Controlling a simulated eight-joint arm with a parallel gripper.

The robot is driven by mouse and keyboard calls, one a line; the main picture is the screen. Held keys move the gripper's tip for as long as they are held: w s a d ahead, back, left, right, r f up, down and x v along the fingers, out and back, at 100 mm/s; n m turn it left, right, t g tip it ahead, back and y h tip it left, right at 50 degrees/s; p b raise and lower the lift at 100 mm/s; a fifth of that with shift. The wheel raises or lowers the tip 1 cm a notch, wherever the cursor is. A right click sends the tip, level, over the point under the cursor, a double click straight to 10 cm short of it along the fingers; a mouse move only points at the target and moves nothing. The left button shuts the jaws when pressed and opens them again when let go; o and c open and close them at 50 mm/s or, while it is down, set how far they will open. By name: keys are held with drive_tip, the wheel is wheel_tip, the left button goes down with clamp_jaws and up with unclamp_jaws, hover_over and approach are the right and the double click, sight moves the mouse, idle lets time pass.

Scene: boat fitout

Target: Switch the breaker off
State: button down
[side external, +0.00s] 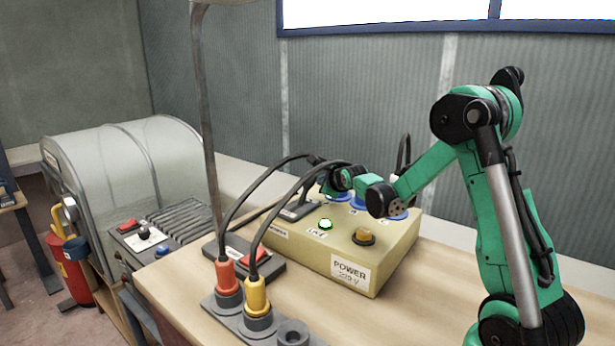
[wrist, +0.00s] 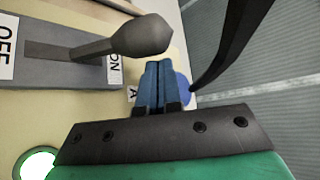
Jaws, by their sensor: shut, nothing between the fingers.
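The breaker (wrist: 60,75) is a grey plate with a slot, labelled OFF at its left end and ON at its right end in the wrist view. Its dark grey lever (wrist: 140,37) leans to the ON end, its knob overhanging the ON label. My gripper (wrist: 158,68) is shut and empty, its blue fingertips just past the ON end, close beside the knob. I cannot tell if they touch it. In the side view the breaker (side external: 298,211) sits on the yellow power box (side external: 316,259), and my gripper there is partly hidden by cables.
A lamp (side external: 325,224) marked LIVE is lit; it glows green in the wrist view (wrist: 38,163). An amber knob (side external: 364,236) and blue sockets are on the box. Black cables arch from the orange plug (side external: 227,277) and yellow plug (side external: 256,296) past my gripper.

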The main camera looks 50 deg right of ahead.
drive_tip(key=shift+w+d+f, duration=0.2)
drive_tip(key=shift+w+d, duration=0.1)
drive_tip(key=shift+w, duration=0.15)
drive_tip(key=shift+a+r, duration=0.35)
drive_tip(key=shift+a, duration=0.15)
idle(0.4)
drive_tip(key=shift+a+r, duration=0.5)
drive_tip(key=shift+a, duration=0.3)
drive_tip(key=shift+a+r, duration=0.2)
drive_tip(key=shift+a, duration=0.45)
drive_tip(key=shift+a+r, duration=0.15)
drive_tip(key=shift+a, duration=0.5)
drive_tip(key=shift+a+f, duration=0.1)
drive_tip(key=shift+a, duration=1.15)
drive_tip(key=shift+a+f, duration=0.2)
drive_tip(key=shift+a, duration=0.4)
drive_tip(key=shift+a+f, duration=0.2)
drive_tip(key=shift+a, duration=0.35)
drive_tip(key=shift+s+a+f, duration=0.1)
drive_tip(key=s+a+f, duration=0.3)
drive_tip(key=s+a, duration=0.1)
drive_tip(key=s, duration=0.3)
drive_tip(key=shift+s+a+f, duration=0.15)
drive_tip(key=shift+s+a, duration=0.1)
drive_tip(key=shift+a, duration=0.15)
